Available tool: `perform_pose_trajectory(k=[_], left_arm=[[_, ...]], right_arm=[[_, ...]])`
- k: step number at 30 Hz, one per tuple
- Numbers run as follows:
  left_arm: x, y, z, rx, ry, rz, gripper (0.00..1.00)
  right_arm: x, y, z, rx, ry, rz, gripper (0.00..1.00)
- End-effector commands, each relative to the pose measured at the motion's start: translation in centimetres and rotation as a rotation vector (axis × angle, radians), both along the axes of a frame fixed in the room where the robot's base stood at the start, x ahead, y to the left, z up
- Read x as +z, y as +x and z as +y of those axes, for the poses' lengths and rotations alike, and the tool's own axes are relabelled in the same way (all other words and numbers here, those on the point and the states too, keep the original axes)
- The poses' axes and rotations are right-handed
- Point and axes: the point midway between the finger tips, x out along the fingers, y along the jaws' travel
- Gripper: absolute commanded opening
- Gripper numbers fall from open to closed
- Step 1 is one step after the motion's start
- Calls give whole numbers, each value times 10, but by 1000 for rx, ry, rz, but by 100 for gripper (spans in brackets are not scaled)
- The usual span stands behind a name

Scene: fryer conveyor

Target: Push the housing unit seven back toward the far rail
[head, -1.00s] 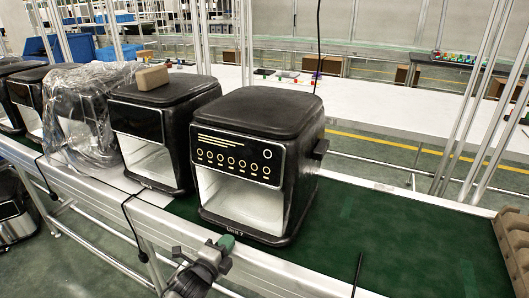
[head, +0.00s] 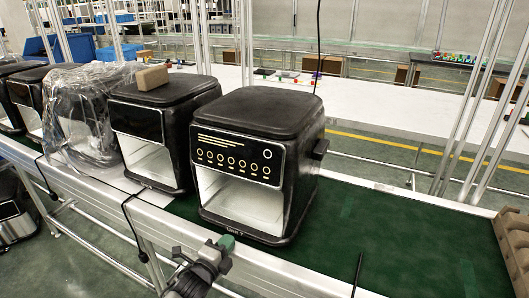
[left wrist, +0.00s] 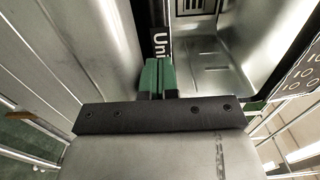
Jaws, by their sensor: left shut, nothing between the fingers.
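Housing unit seven (head: 262,112) is a black boxy housing with a silver-lined open front and a panel of yellow round icons. It stands upright on the green conveyor belt (head: 405,240), its front facing the near rail (head: 275,275). In the left wrist view, its lower front edge with the lettering "Uni" (left wrist: 160,42) is just ahead of the fingertips. My left gripper (head: 226,242) is at the unit's lower front left, low over the near rail. Its green fingers (left wrist: 157,76) are closed together and empty; I cannot tell whether they touch the unit. My right gripper is not in view.
A second black housing (head: 165,100) with a tan block (head: 152,78) on top stands close to the left. Beyond it is a plastic-wrapped unit (head: 85,105). Brown stepped packaging (head: 512,250) lies at the far right.

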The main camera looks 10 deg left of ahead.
Motion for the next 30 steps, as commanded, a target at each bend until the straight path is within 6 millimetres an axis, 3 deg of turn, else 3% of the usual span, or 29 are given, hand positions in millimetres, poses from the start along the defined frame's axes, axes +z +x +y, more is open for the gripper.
perform_pose_trajectory(k=[30], left_arm=[[-1, 25, -9, 0, 0, 0, 0]], right_arm=[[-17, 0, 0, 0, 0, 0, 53]])
